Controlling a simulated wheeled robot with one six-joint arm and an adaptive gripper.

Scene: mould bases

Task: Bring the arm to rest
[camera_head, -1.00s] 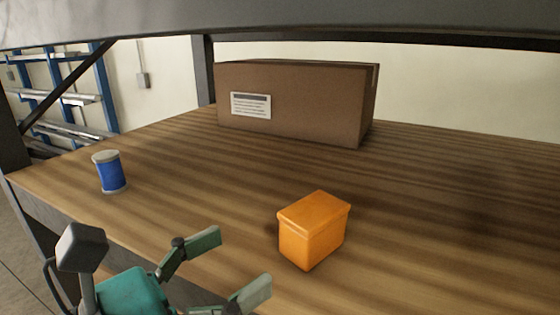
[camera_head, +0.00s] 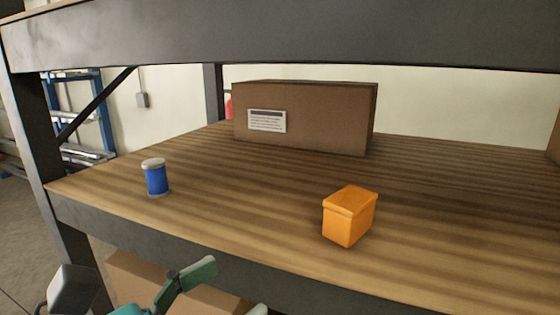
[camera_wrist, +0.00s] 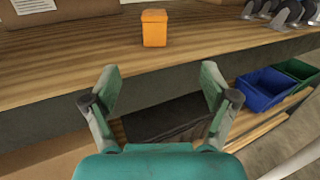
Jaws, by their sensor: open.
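My gripper (camera_wrist: 157,82) is open and empty in the wrist view, its two green fingers spread in front of the shelf's front edge. In the head view one finger of it shows at the bottom, with the tip of the other at the lower edge of the picture. The box also shows in the wrist view (camera_wrist: 154,28), ahead of the gap between the fingers.
A dark upper beam (camera_head: 300,40) crosses above. Blue and green bins (camera_wrist: 262,88) sit lower right in the wrist view. The shelf between box and spool is clear.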

